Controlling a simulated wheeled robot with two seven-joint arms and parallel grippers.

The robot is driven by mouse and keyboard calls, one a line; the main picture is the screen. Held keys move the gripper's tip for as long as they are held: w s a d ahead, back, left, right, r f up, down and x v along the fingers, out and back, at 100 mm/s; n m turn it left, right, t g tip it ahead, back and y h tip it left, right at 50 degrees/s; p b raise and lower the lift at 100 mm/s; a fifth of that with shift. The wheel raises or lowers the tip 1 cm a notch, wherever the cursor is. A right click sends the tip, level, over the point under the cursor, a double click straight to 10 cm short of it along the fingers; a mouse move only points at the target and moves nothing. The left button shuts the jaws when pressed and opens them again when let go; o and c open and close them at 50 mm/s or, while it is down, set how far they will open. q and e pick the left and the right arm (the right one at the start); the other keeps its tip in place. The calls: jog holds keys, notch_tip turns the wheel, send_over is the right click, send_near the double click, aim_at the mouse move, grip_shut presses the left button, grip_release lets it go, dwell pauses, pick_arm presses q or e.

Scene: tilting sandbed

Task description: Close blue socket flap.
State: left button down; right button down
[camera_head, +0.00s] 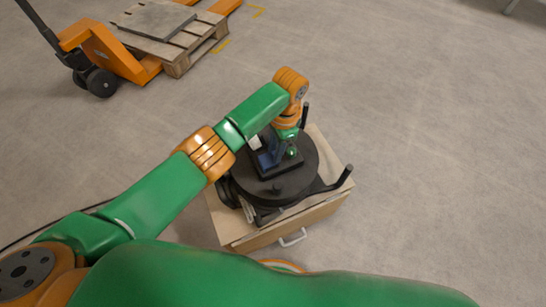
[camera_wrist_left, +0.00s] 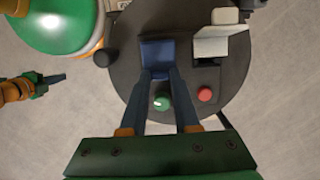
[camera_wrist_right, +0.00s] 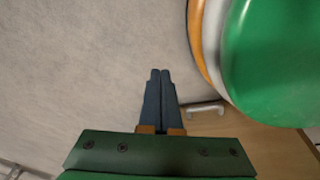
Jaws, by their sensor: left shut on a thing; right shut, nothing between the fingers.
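The blue socket flap (camera_wrist_left: 158,52) stands on a black round disc (camera_wrist_left: 125,88), in line with the fingertips of my left gripper (camera_wrist_left: 160,74). The fingers are shut on the flap, one on each side of its near end. In the head view a blue part of the flap (camera_head: 265,159) shows beside my left wrist, which partly hides it. I cannot tell its exact tilt. My right gripper (camera_wrist_right: 160,74) is shut and empty, away from the disc; it also shows at the left of the left wrist view (camera_wrist_left: 55,78).
A pale grey flap (camera_wrist_left: 212,45) stands open to the right of the blue one. A green knob (camera_wrist_left: 161,101) and a red button (camera_wrist_left: 205,95) sit nearby. The disc rests on a wooden box with a handle (camera_head: 292,238). Dark posts rise around it. Open floor lies right.

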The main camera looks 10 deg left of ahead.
pick_arm(q)
jog(key=shift+d+f+y+b, duration=0.1)
jog(key=shift+f+y+b, duration=0.25)
jog(key=shift+b, duration=0.8)
jog(key=shift+g+b, duration=0.3)
jog(key=shift+b, duration=0.05)
pick_arm(e)
jog(key=shift+w+a+f, duration=0.25)
jog(key=shift+w+a, duration=0.2)
jog(key=shift+w, duration=0.25)
jog(key=shift+w+a+f, duration=0.3)
jog(key=shift+w+a, duration=0.2)
jog(key=shift+w, duration=0.15)
jog(key=shift+w+a+f, duration=0.25)
jog(key=shift+w+a, duration=0.2)
jog(key=shift+w, duration=0.25)
pick_arm(q)
jog(key=c, duration=0.6)
grip_release()
jog(key=shift+w, duration=0.1)
jog(key=shift+c, duration=0.2)
jog(key=shift+r, duration=0.1)
